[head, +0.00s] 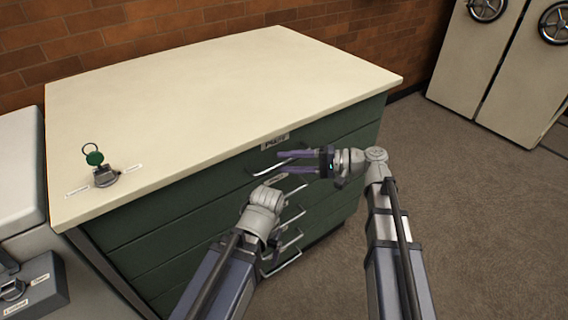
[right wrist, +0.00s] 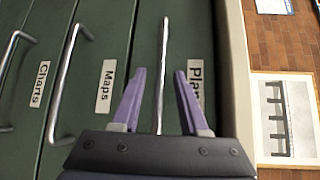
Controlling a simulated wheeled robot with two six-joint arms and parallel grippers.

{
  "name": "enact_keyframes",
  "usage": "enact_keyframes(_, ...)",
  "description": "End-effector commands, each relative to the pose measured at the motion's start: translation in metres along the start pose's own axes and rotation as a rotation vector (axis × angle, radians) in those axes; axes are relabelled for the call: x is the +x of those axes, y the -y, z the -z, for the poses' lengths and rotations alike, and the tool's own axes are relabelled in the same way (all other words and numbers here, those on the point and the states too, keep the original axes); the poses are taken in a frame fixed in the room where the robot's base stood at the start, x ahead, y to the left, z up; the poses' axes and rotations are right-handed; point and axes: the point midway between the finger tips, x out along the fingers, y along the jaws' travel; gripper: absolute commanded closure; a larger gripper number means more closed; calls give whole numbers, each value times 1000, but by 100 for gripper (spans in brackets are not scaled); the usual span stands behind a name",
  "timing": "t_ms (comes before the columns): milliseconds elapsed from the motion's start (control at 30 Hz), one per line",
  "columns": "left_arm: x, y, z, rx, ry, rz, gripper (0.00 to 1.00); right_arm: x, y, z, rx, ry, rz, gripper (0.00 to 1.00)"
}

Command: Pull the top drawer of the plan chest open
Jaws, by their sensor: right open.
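The green plan chest (head: 160,245) has a cream top, and its drawers look shut. The fingers stand either side of the bar, and I see no clear contact. My left gripper (head: 272,248) is low in front of the lower drawers, mostly hidden behind its own wrist.
Lower handles, marked Maps (right wrist: 106,87) and Charts (right wrist: 40,84), lie beside the top one. A lock with a green-tagged key (head: 95,158) sits on the chest top. Grey boxes stand at left, cream cabinets (head: 490,60) at back right. The carpet at right is clear.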

Motion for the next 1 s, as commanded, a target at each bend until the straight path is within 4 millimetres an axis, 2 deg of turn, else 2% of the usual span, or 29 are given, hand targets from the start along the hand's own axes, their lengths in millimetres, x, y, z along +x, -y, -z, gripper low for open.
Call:
enact_keyframes(200, 2, 0, 0, 0, 0, 1, 20, 14, 0, 0, 0, 0, 0, 56)
enact_keyframes(467, 2, 0, 0, 0, 0, 1, 20, 15, 0, 0, 0, -1, 0, 56)
enact_keyframes(867, 2, 0, 0, 0, 0, 1, 20, 15, 0, 0, 0, -1, -1, 100)
enact_keyframes(1000, 2, 0, 0, 0, 0, 1, 20, 14, 0, 0, 0, -1, -1, 100)
